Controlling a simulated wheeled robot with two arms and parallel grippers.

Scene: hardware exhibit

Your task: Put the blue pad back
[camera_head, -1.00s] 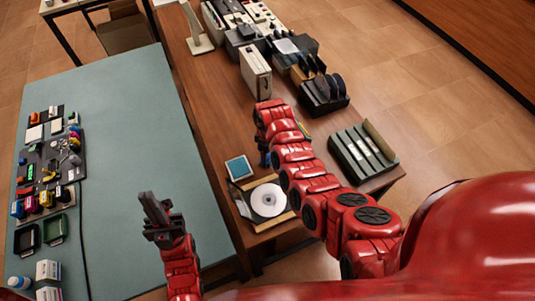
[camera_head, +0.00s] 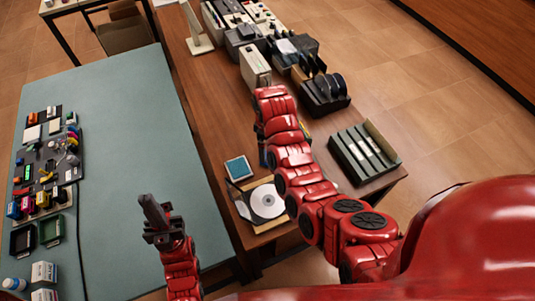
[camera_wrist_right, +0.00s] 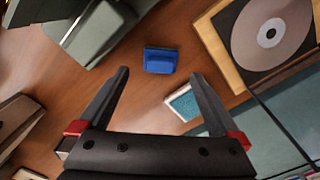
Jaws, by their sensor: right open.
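In the right wrist view, a solid blue pad (camera_wrist_right: 160,60) lies on the brown wooden table (camera_wrist_right: 150,105). My right gripper (camera_wrist_right: 159,73) is open and empty, its two dark fingers spread with the blue pad between and just past their tips in the picture. I cannot tell the height gap. In the head view, my red right arm reaches over the table and hides most of this spot. A separate teal square with a pale frame (camera_head: 238,168) lies nearby; it also shows behind a finger in the right wrist view (camera_wrist_right: 183,103). My left gripper (camera_head: 152,212) is over the green-grey table.
A white disc on a black and wooden tray (camera_head: 266,201) lies at the table's near end. A dark slotted rack (camera_head: 363,152) stands to its right, with a beige box (camera_head: 255,68) farther back. The green-grey table (camera_head: 130,140) is largely clear in its middle.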

